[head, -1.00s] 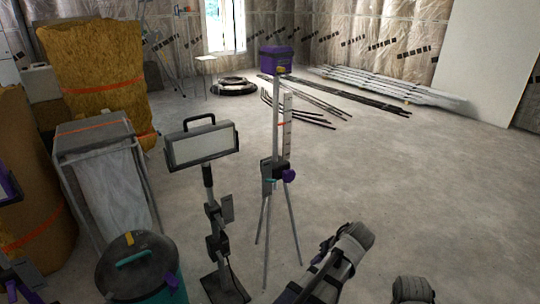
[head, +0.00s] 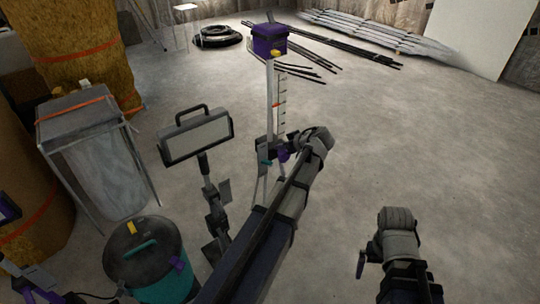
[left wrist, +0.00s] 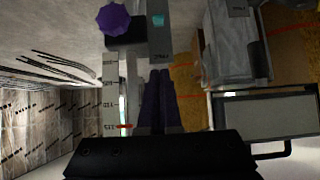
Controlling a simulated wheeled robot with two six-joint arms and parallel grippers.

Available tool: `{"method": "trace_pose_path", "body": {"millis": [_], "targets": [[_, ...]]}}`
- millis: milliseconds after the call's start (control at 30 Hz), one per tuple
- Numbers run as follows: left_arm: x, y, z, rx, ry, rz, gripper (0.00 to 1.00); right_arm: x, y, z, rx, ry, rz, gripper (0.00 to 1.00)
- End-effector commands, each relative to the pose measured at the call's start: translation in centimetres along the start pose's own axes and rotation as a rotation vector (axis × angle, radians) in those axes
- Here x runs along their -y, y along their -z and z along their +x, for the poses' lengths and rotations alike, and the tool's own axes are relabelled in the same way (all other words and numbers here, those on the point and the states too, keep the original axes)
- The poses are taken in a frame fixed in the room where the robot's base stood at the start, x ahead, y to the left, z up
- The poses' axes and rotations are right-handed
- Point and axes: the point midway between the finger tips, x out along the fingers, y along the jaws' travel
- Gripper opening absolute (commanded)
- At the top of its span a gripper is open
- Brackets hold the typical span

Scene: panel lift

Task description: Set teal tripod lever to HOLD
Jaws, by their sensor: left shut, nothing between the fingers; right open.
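The tripod (head: 271,95) stands upright on the floor, with a grey mast, a scale strip (head: 281,100) and a purple knob (head: 283,155). Its small teal lever (head: 265,160) shows low on the mast. In the left wrist view the teal lever (left wrist: 158,19) lies on a grey plate with small lettering I cannot read, beside the purple knob (left wrist: 114,18). My left gripper (head: 292,146) is close to the tripod, partly hidden by its own wrist. In the left wrist view its dark purple fingers (left wrist: 160,72) are shut and empty, pointing towards the plate.
A work lamp (head: 197,137) on a stand is just left of the tripod. A lidded bin (head: 150,260) and a framed bag (head: 100,155) stand further left. The floor on the right is clear.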

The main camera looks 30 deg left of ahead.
Motion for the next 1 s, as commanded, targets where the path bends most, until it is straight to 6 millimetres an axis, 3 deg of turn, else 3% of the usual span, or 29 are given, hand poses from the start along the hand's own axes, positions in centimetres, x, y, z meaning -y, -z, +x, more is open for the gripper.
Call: {"method": "trace_pose_path", "body": {"millis": [267, 467, 933, 1000], "targets": [[0.0, -0.1, 0.3, 0.001, 0.000, 0.001, 0.00, 0.0, 0.0, 0.3, 0.000, 0.000, 0.000, 1.00], [-0.1, -0.3, 2.0, 0.002, 0.000, 0.000, 0.00, 0.1, 0.1, 1.5, 0.000, 0.000, 0.000, 1.00], [-0.1, -0.5, 11.0, 0.002, 0.002, 0.000, 0.00, 0.7, 0.5, 7.3, 0.000, 0.000, -0.001, 1.00], [0.0, -2.0, 10.8, 0.002, -0.002, 0.003, 0.00, 0.8, 0.5, 8.2, 0.000, 0.000, 0.000, 1.00]]}}
